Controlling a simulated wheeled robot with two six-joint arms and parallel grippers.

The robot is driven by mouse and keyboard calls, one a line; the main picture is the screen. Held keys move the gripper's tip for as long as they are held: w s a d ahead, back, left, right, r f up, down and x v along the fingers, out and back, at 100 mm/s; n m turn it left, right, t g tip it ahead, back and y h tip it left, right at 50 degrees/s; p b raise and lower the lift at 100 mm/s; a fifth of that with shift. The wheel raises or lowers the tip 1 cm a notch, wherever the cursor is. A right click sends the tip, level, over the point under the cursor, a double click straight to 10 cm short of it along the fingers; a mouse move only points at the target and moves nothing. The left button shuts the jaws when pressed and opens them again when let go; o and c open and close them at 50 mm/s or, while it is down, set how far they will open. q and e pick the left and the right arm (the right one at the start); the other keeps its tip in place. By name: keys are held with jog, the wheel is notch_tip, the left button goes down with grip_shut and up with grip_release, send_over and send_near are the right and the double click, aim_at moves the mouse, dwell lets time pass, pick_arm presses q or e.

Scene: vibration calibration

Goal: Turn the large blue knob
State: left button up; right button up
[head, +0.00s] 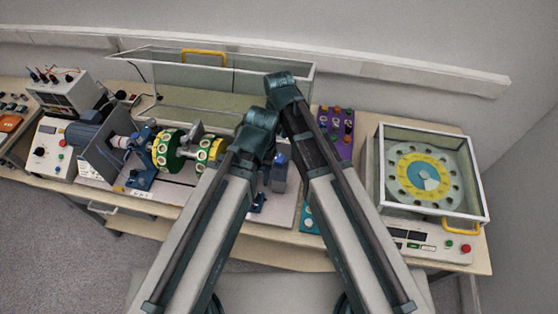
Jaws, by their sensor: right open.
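I cannot make out a large blue knob for certain. A purple panel (346,152) with several small coloured knobs stands right of the arms, partly covered by my right arm. A teal box (308,220) shows only in part beside that arm, and its top is largely hidden. My two arms reach in from the bottom and come close together at the middle of the bench. My right gripper is open but mostly hidden behind the arm links. I cannot see it touching anything. My left gripper is hidden behind its own arm.
A rotor rig with green and yellow discs (168,150) stands left of the arms, before an open glass guard (190,80). A glass case (472,180) covers a yellow and blue dial at right. A white instrument (48,150) stands at left. Bare bench shows near the right case.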

aim_at(279, 158)
notch_tip(279, 158, down, 8)
jog(key=b, duration=0.7)
jog(key=shift+c, duration=0.2)
grip_shut()
jog(key=shift+m, duration=0.3)
jog(key=m, duration=1.1)
dwell(0.3)
